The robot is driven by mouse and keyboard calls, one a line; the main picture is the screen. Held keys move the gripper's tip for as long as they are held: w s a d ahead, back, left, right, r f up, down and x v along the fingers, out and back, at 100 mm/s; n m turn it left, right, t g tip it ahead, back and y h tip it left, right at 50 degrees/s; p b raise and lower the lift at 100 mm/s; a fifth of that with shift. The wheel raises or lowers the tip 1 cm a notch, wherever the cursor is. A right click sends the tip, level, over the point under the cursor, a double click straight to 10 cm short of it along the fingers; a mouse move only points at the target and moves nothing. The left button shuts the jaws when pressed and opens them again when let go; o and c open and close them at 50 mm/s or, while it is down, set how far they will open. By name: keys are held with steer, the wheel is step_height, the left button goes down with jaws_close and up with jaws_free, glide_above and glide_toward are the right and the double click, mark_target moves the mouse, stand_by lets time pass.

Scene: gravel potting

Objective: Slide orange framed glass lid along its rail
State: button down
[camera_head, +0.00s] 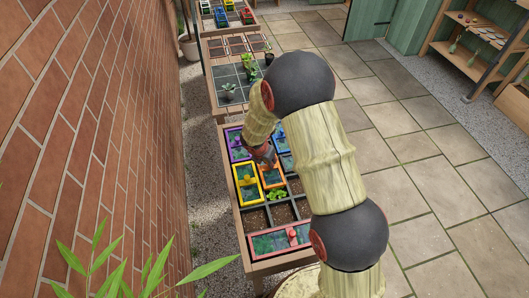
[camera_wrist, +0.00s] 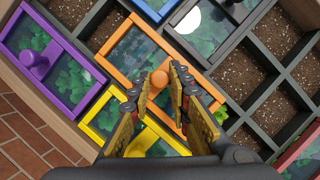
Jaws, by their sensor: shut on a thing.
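The orange framed glass lid (camera_wrist: 136,48) lies on the planter's grid, with green leaves showing through its glass. Its round orange knob (camera_wrist: 159,79) sits between the fingertips of my gripper (camera_wrist: 162,80), which is shut on it. In the head view, the orange lid (camera_head: 271,179) is in the middle of the planter, partly hidden by my arm, and my gripper (camera_head: 265,163) is over its far part. The rail itself cannot be told apart clearly from the grid dividers.
A purple lid (camera_wrist: 66,85) lies left of the orange one and a yellow lid (camera_wrist: 104,118) is close beside it. A dark framed lid (camera_wrist: 205,40) adjoins it on the right. Open soil cells (camera_wrist: 252,87) lie farther right. A pink lid (camera_head: 268,243) covers the near end.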

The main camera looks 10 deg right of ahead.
mark_target(274, 174)
steer(key=shift+s+b, duration=0.7)
steer(key=shift+s, duration=1.85)
steer(key=c, duration=1.7)
jaws_free()
steer(key=shift+o, duration=0.2)
steer(key=shift+r, duration=0.15)
steer(key=v, duration=1.1)
steer(key=shift+a+r, duration=0.15)
steer(key=shift+r, duration=0.15)
steer(key=shift+s, duration=0.1)
